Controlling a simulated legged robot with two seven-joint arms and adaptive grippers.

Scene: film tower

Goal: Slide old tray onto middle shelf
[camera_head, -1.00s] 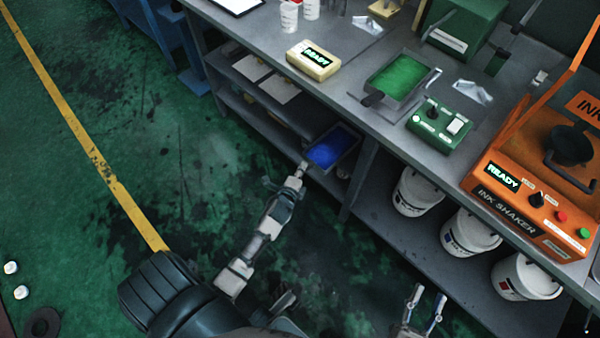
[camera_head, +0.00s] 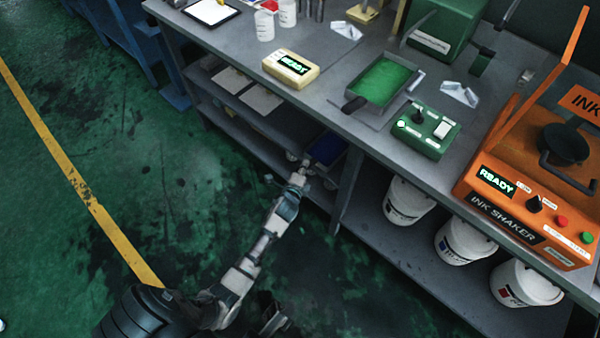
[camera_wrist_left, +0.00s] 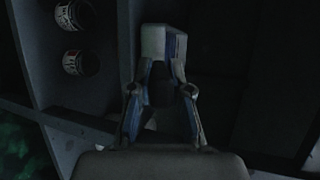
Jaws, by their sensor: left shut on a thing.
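The old tray (camera_head: 326,148), with blue inside, is partly under the workbench top, at the middle shelf (camera_head: 240,122). Its far part is hidden by the bench top. My left gripper (camera_head: 301,166) reaches in from the front and is shut on the tray's near end. In the left wrist view, the fingers (camera_wrist_left: 161,88) close around a dark part, with the tray's pale and blue end (camera_wrist_left: 164,42) just beyond them. That view is dark, so whether the tray rests fully on the shelf cannot be told. My right gripper is not in view.
A tray with green inside (camera_head: 381,80) and a green control box (camera_head: 426,131) stand on the bench top. The orange ink shaker (camera_head: 540,170) is at right. White buckets (camera_head: 408,201) stand below. An upright panel (camera_head: 348,180) is right of the blue tray.

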